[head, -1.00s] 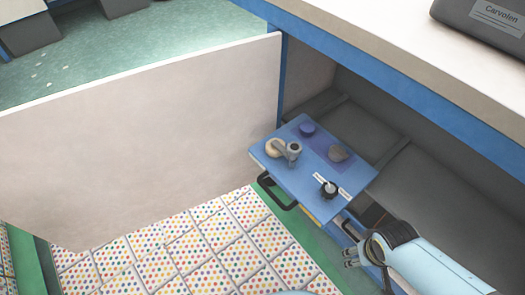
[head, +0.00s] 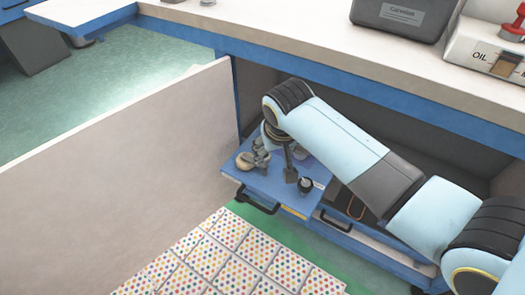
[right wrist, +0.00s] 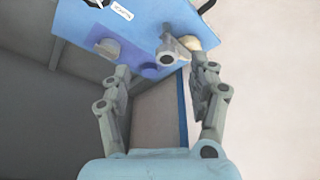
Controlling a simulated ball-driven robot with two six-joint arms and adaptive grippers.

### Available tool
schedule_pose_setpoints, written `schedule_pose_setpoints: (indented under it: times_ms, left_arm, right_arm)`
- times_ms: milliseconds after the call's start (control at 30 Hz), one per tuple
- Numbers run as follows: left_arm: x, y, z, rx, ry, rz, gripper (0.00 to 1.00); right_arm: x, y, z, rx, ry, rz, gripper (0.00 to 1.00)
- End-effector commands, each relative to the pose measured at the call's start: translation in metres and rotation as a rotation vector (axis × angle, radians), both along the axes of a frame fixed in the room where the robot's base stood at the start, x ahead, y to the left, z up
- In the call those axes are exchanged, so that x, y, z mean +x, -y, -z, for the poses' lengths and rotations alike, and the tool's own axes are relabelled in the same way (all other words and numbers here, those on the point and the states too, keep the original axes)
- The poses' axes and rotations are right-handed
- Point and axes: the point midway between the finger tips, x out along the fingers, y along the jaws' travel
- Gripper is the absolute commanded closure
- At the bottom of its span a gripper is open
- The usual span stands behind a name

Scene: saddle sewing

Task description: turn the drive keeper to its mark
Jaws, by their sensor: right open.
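A blue board (head: 264,186) on a pulled-out drawer carries small parts; no readable label tells me which is the drive keeper. A grey lever-like part (head: 260,158) stands beside a cream round knob (head: 244,162) at the board's left. A black knob (head: 305,185) sits at the right by white labels. My right gripper (head: 277,150) is over the board, partly hiding it. In the right wrist view, the open, empty gripper (right wrist: 161,78) has the grey lever part (right wrist: 178,50) ahead between its fingers. My left gripper is out of view.
A pale panel (head: 120,180) stands left of the drawer. The bench top (head: 300,40) overhangs behind, with a dark case (head: 404,18) and an oil unit (head: 490,50) on it. A black drawer handle (head: 258,203) sticks out in front.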

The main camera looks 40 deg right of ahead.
Motion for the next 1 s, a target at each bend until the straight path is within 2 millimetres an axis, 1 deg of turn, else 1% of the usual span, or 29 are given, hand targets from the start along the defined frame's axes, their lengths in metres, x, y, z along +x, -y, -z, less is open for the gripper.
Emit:
schedule_pose_setpoints:
  times_ms: [33,67,100,167,267,500,633,800,1000]
  left_arm:
    - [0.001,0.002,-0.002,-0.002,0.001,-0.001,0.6]
    - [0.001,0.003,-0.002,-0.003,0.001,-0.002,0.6]
    - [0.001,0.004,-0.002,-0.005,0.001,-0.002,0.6]
    - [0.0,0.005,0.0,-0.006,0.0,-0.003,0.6]
    - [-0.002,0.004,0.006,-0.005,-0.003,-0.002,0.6]
    - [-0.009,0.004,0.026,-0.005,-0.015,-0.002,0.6]
    - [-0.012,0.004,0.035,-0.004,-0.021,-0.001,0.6]
    - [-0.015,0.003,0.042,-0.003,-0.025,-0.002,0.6]
    - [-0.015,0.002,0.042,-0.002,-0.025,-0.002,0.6]
  right_arm:
    - [0.009,-0.001,-0.012,0.001,0.021,0.002,0.39]
    - [0.013,-0.001,-0.017,0.001,0.031,0.002,0.39]
    - [0.017,-0.001,-0.021,0.002,0.039,0.003,0.39]
    - [0.02,-0.001,-0.02,0.001,0.044,0.004,0.39]
    - [0.024,0.001,-0.008,0.001,0.042,0.004,0.39]
    - [0.04,0.008,0.039,0.0,0.04,0.003,0.39]
    - [0.048,0.011,0.059,0.0,0.04,0.003,0.39]
    - [0.055,0.014,0.074,0.0,0.042,0.003,0.39]
    - [0.057,0.014,0.076,0.001,0.045,0.004,0.39]
